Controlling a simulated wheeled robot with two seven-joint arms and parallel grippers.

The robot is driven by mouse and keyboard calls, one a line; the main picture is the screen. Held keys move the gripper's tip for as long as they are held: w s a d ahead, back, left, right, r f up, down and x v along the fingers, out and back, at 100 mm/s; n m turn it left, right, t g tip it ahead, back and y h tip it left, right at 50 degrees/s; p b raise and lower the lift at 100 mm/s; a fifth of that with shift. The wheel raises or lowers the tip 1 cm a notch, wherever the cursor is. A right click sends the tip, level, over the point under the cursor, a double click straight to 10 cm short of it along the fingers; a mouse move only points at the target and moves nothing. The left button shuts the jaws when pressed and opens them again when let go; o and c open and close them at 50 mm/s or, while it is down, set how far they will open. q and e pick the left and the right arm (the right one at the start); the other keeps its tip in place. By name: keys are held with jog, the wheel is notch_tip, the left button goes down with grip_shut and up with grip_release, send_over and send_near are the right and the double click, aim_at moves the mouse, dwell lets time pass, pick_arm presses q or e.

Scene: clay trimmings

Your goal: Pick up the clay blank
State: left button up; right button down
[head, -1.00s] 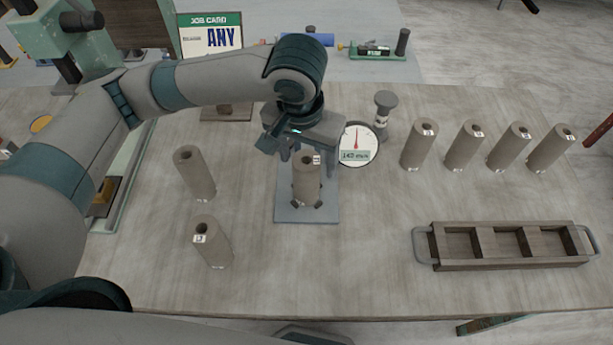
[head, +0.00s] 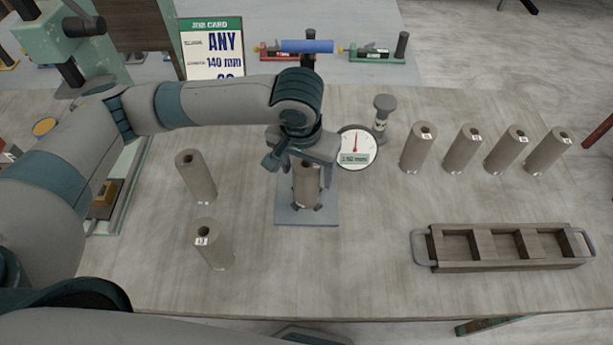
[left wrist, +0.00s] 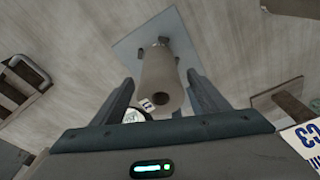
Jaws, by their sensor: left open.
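A clay blank (head: 306,188), a grey-brown hollow cylinder, stands upright on the grey plate of the gauge (head: 292,214). My left gripper (head: 305,165) is open over its upper part, and hides its top in the head view. In the left wrist view the blank (left wrist: 163,80) stands between the two open fingers (left wrist: 158,100), with gaps visible on both sides. A small white label shows at its top rim. Several similar clay blanks stand upright: two at the left (head: 197,178) (head: 214,246) and a row at the right (head: 418,148). My right gripper is not in view.
A round dial (head: 357,148) reading about 140 mm stands right beside the gripper, with a grey post (head: 384,112) behind. A wooden tray (head: 505,266) with empty compartments lies at right front. A job card (head: 212,50) stands at the back. The front middle of the table is clear.

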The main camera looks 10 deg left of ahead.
pick_arm(q)
jog(key=shift+w+f, duration=0.15)
jog(key=shift+f, duration=0.55)
jog(key=shift+w+f, duration=0.1)
jog(key=shift+f, duration=0.55)
jog(key=shift+c, duration=0.5)
jog(key=shift+r, duration=0.1)
grip_shut()
jog(key=shift+r+p, duration=0.15)
jog(key=shift+p, duration=0.2)
